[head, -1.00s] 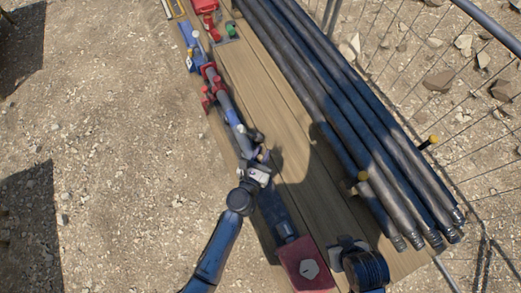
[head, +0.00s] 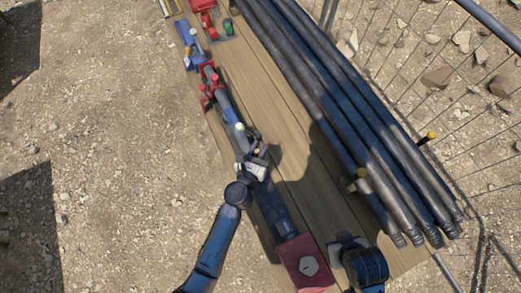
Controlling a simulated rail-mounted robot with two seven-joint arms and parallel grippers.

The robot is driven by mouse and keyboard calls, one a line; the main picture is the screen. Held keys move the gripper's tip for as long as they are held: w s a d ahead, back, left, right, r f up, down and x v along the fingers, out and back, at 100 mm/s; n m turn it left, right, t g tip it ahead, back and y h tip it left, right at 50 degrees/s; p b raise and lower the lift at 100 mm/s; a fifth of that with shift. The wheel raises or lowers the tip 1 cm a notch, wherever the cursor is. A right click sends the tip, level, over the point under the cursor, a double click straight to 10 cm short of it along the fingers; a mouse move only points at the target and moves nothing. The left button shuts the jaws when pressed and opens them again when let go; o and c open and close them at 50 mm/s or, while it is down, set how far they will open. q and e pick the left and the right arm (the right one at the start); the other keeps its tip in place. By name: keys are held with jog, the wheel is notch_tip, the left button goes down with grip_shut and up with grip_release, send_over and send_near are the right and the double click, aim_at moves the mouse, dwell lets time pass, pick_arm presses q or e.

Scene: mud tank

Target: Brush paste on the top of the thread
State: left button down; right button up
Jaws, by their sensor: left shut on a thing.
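A grey-blue pipe (head: 224,98) lies along the left side of the wooden bench, with red clamp parts around its far portion. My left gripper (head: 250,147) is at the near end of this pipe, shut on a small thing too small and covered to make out. A pale round spot (head: 240,127) shows on the pipe just beyond my fingers. The thread and any paste on it cannot be made out here. I cannot tell whether the held thing touches the pipe.
Several long dark pipes (head: 335,110) with threaded near ends lie along the bench's right side. Red clamp parts (head: 209,84) and a red block (head: 303,262) stand on the wooden bench (head: 262,80). A wire fence (head: 470,70) runs at right. The bench's middle strip is clear.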

pick_arm(q)
jog(key=shift+s+d, duration=0.25)
jog(key=shift+s, duration=0.4)
jog(key=shift+s+d, duration=0.1)
jog(key=shift+s, duration=0.1)
dwell(0.6)
jog(key=shift+r, duration=0.15)
